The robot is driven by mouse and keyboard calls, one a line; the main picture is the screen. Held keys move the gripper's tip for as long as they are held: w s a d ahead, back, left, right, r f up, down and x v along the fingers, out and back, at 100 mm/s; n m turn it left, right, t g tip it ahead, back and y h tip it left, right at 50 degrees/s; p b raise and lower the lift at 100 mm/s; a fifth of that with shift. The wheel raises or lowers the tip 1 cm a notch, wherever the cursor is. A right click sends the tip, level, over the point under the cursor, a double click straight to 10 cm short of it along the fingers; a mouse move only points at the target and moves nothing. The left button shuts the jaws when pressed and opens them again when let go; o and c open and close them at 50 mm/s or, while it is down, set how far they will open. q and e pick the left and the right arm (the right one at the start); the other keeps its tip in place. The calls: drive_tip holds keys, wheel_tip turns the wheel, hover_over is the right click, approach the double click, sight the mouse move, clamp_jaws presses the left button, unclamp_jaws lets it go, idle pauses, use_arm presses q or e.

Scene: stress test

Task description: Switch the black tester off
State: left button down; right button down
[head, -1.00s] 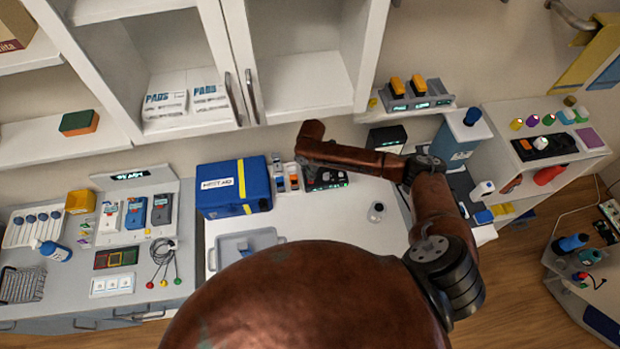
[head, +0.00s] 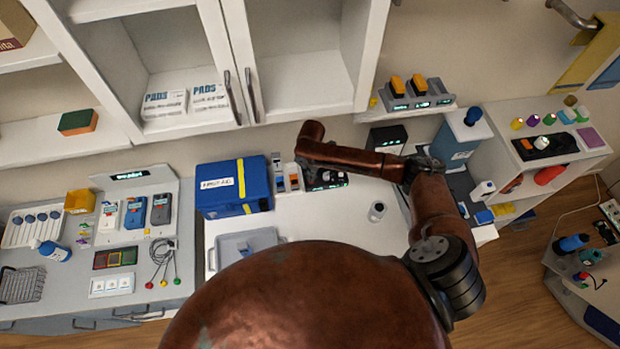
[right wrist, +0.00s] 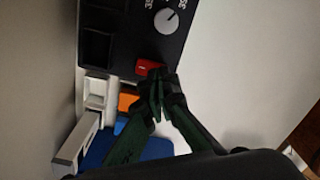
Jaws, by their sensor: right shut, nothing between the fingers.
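The black tester (right wrist: 122,32) fills the upper left of the right wrist view. It has a grey round dial (right wrist: 166,20) and a red switch (right wrist: 149,67) near its edge. My right gripper (right wrist: 158,92) is shut and empty, its dark fingertips right at the red switch and covering part of it. I cannot tell whether they touch, or which way the switch is set. In the head view the tester (head: 328,181) stands on the white worktop, partly hidden by my right arm. My left gripper is out of view.
A blue first-aid box (head: 222,190) stands left of the tester, with a holder of orange and blue items (head: 288,178) between. A small clear vessel (head: 377,211) stands to the right on otherwise free worktop.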

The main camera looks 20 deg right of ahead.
drive_tip(key=shift+f+b, duration=0.35)
drive_tip(key=shift+f, duration=0.4)
idle(0.4)
wheel_tip(320, 180, up, 7)
drive_tip(key=p, duration=0.7)
idle(0.6)
